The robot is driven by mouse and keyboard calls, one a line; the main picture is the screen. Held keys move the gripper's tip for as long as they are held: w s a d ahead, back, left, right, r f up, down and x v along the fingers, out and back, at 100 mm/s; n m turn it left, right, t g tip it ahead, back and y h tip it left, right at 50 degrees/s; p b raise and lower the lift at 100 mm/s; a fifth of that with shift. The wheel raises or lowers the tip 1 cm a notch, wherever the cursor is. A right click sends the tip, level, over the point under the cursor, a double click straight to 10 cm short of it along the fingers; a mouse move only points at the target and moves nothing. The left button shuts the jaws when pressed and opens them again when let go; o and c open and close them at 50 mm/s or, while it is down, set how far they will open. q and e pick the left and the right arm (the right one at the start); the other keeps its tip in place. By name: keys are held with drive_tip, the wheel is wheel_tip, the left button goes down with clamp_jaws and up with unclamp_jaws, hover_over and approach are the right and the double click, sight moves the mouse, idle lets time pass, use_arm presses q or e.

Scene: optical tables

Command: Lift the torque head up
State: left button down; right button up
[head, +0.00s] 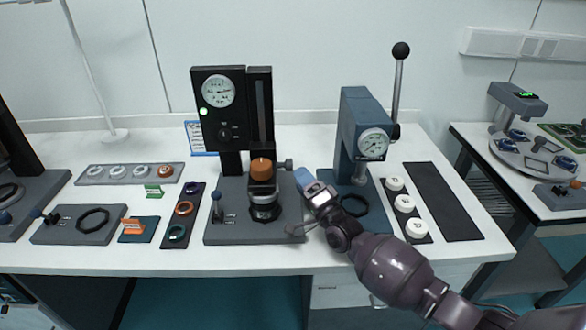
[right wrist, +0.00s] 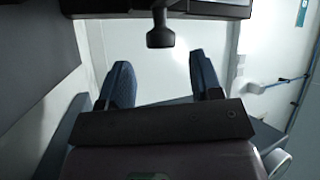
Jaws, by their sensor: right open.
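The torque tester stands on a grey base plate (head: 225,232), with a black gauge panel (head: 207,125) and a black column (head: 262,105). Its head, which I take to be the torque head, has an orange cap (head: 261,168) and sits low on the column, above a dark round holder (head: 264,208). A small dark side knob (head: 288,164) sticks out to its right. My right gripper (head: 304,176) is just right of this knob. In the right wrist view its blue fingers (right wrist: 163,78) are apart and empty, and a dark knob (right wrist: 160,35) shows beyond their tips. My left gripper is not in view.
A blue press (head: 357,125) with a dial and a tall ball-ended lever (head: 400,55) stands close right of my gripper. A black strip with white caps (head: 404,203) lies farther right. A tray of rings (head: 183,210) lies left of the tester.

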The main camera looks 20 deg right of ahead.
drive_tip(key=shift+x, duration=2.35)
drive_tip(key=shift+c, duration=0.4)
clamp_jaws()
